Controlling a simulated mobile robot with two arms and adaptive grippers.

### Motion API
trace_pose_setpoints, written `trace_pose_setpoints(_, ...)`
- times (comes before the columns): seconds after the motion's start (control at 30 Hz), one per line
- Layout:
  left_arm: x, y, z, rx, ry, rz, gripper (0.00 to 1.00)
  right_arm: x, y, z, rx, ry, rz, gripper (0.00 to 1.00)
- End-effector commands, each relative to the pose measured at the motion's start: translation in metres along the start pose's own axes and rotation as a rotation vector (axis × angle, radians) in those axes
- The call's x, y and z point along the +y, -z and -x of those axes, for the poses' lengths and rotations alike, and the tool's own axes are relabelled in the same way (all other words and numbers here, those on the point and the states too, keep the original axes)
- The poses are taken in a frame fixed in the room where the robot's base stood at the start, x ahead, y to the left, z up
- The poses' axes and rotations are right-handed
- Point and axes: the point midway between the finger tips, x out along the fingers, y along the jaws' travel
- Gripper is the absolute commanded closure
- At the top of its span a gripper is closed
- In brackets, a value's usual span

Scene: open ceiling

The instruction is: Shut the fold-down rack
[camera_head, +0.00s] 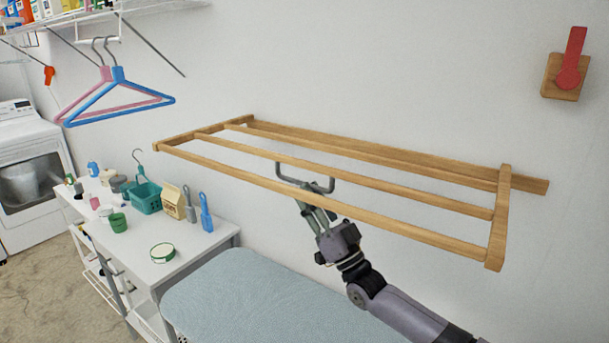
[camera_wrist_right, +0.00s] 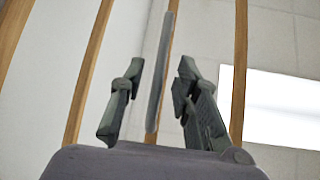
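The wooden fold-down rack (camera_head: 345,205) sticks out from the wall, about level, with its slats spread out. A grey U-shaped handle (camera_head: 331,184) hangs from the rack near its middle. My right gripper (camera_head: 309,206) is just below the handle, reaching up from beneath the rack. In the right wrist view, the fingers of the right gripper (camera_wrist_right: 161,80) are apart, with the grey handle bar (camera_wrist_right: 160,60) seen between them. I cannot tell whether either finger touches it. The slats of the rack (camera_wrist_right: 88,70) run past behind. My left gripper is in no view.
An ironing board (camera_head: 250,297) lies below the rack. A white table (camera_head: 180,265) with bottles, a green basket and other small things stands to the left. Pink and blue hangers (camera_head: 118,98) hang at upper left. A red lever (camera_head: 571,65) is on the wall at upper right.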

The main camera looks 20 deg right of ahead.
Motion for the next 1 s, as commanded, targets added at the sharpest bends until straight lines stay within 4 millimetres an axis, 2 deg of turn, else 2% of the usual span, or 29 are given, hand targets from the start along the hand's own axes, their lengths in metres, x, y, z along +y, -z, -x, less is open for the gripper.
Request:
trace_pose_setpoints(0.03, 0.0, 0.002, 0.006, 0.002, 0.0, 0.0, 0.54, -0.001, 0.002, -0.011, 0.001, 0.0, 0.0, 0.7)
trace_pose_setpoints(0.2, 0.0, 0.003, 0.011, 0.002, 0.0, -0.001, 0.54, 0.0, 0.001, -0.028, 0.0, 0.0, 0.0, 0.7)
trace_pose_setpoints(0.57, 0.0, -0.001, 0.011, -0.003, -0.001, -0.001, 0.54, 0.0, -0.001, -0.032, -0.001, 0.0, 0.0, 0.7)
trace_pose_setpoints(1.0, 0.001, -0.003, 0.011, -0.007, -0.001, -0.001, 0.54, 0.001, 0.0, -0.032, -0.001, -0.002, 0.0, 0.98)
